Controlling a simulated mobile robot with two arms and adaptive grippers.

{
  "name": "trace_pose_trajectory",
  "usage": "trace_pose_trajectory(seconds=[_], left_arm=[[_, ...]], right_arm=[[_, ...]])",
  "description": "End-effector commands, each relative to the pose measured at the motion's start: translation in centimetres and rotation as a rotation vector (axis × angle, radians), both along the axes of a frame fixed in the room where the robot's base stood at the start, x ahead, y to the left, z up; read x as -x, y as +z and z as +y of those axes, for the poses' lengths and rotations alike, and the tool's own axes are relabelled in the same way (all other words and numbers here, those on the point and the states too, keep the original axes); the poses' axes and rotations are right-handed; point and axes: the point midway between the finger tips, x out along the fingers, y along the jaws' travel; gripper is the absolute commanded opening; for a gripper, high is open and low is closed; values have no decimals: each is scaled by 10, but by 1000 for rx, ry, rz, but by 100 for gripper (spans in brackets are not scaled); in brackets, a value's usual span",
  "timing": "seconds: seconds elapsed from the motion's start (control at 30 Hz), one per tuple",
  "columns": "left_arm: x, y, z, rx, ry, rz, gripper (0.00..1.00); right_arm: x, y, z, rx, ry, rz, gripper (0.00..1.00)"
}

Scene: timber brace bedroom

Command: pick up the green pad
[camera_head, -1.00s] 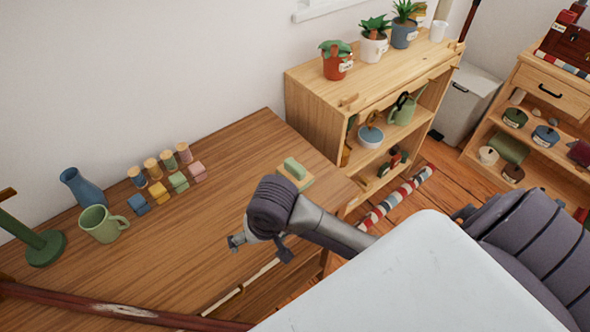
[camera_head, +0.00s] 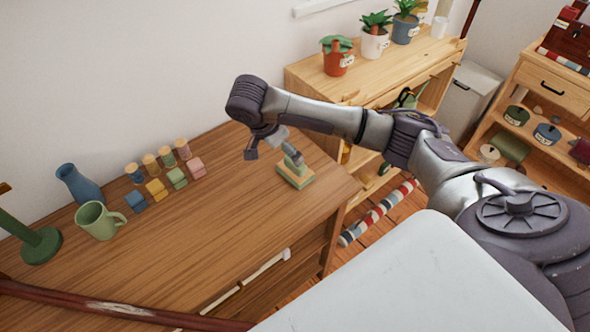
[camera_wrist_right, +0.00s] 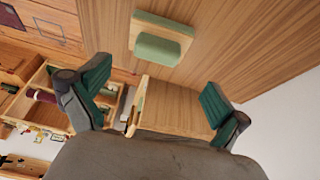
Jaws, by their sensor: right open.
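The green pad (camera_head: 297,174) lies on the right part of the wooden desk, near its right end. It is a pale green block with a raised green part, on a light wooden base. It also shows in the right wrist view (camera_wrist_right: 158,48), beyond and between the fingers. My right gripper (camera_head: 273,150) is above the desk at the pad, with one finger partly overlapping it in the head view. In the right wrist view my right gripper (camera_wrist_right: 155,88) has its fingers wide apart and nothing between them. My left gripper is not in view.
Small coloured blocks (camera_head: 157,190) and several cork-topped jars (camera_head: 151,164) stand left of the pad. A green mug (camera_head: 97,221), a blue vase (camera_head: 79,184) and a green stand (camera_head: 40,246) are farther left. A shelf (camera_head: 315,87) with potted plants stands behind. The desk's front middle is clear.

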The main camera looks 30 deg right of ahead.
Motion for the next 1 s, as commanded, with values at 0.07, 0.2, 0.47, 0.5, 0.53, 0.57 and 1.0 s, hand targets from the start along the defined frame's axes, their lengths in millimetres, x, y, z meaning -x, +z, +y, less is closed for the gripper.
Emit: trace_pose_trajectory(seconds=[0.07,0.2,0.47,0.5,0.53,0.57,1.0], left_arm=[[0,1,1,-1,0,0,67],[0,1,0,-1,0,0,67],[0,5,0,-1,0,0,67],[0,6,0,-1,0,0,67],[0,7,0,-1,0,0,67],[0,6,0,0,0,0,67],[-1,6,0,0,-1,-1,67]], right_arm=[[-1,-12,-6,1,0,1,100],[-1,-26,-12,0,0,0,100],[0,-48,-23,2,1,1,100],[1,-53,-26,2,1,0,100],[1,-57,-28,2,1,1,100],[1,-63,-29,1,1,0,100],[-1,-77,-34,-1,4,-2,93]])
